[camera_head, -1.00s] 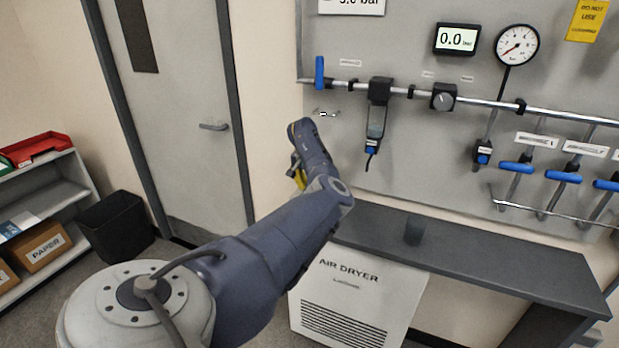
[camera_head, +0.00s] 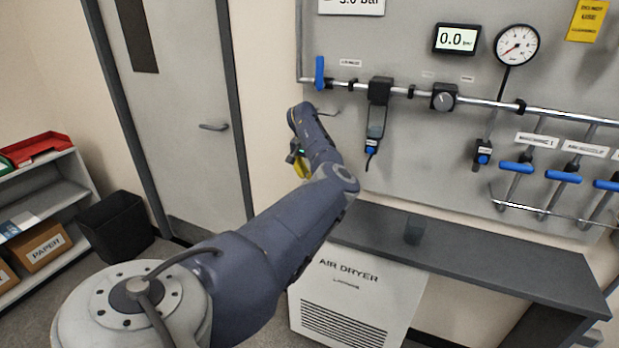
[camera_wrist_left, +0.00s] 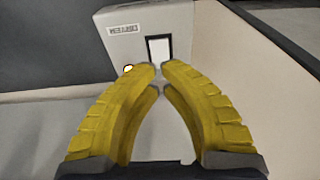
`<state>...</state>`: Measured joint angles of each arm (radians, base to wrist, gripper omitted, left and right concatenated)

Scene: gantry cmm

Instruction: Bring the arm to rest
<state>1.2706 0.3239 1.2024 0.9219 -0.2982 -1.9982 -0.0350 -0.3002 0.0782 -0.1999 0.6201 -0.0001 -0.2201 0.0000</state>
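My left arm (camera_head: 255,255) comes in from the lower left of the head view. It reaches toward the corner between the wall and the grey panel, its far end below the blue lever. My left gripper (camera_head: 301,168) is mostly hidden behind the arm; only a bit of yellow finger shows. In the left wrist view the two ridged yellow fingers of the gripper (camera_wrist_left: 161,76) curve inward. Their tips nearly meet, with nothing held between them. My right gripper is in neither view.
The grey panel (camera_head: 430,160) carries a pipe, a gauge (camera_head: 516,45) and blue-handled valves (camera_head: 562,176). A dark shelf (camera_head: 470,255) stands below, beside the white air dryer (camera_head: 345,305). A door (camera_head: 180,130) and a black bin (camera_head: 117,226) are at left.

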